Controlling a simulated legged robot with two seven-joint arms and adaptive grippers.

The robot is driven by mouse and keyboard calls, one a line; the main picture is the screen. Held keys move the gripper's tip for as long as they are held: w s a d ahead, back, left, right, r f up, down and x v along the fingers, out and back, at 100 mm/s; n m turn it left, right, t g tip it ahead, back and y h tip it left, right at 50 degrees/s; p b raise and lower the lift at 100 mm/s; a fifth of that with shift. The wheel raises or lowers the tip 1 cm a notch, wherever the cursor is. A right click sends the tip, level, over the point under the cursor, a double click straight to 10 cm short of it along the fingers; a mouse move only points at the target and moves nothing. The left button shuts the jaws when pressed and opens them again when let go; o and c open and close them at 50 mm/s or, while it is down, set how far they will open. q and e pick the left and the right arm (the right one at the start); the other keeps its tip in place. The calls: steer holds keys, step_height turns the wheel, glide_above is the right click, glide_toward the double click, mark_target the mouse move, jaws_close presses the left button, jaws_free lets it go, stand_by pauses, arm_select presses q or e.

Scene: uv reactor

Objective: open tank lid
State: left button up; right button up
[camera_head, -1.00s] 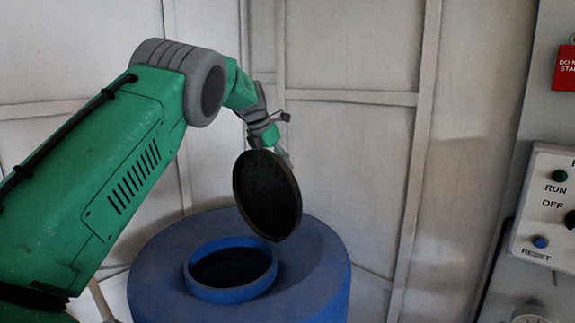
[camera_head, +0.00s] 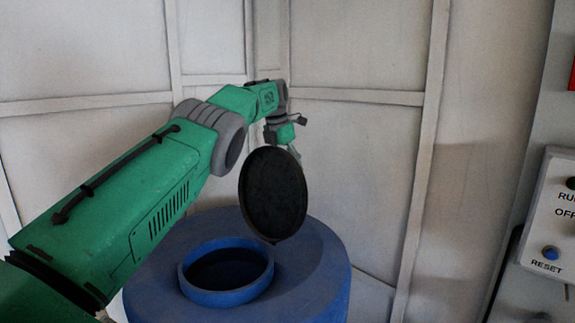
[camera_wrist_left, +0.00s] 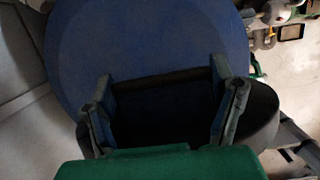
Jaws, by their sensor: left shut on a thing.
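The blue tank (camera_head: 325,275) stands at the lower middle of the head view, and its round raised opening (camera_head: 228,297) is uncovered. The round black lid (camera_head: 273,193) is tilted on edge above the right side of the opening, apart from its rim. My left gripper (camera_head: 294,154) is at the lid's top edge and shut on it; the lid hides part of the fingers. In the left wrist view, both fingers of my left gripper (camera_wrist_left: 165,110) show around the dark lid (camera_wrist_left: 262,117), with the blue tank (camera_wrist_left: 130,40) beyond. My right gripper is not in view.
A control panel (camera_head: 548,215) with a blue RESET button is on the wall at the right. Pale panelled walls (camera_head: 365,140) stand behind the tank. Space between the tank and the control panel looks clear.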

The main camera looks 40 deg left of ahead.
arm_select(q)
steer(key=shift+s+f, duration=0.1)
steer(key=shift+f, duration=0.2)
steer(key=o, duration=1.7)
steer(key=shift+a, duration=0.15)
steer(key=shift+r, duration=0.1)
steer(key=shift+r, duration=0.1)
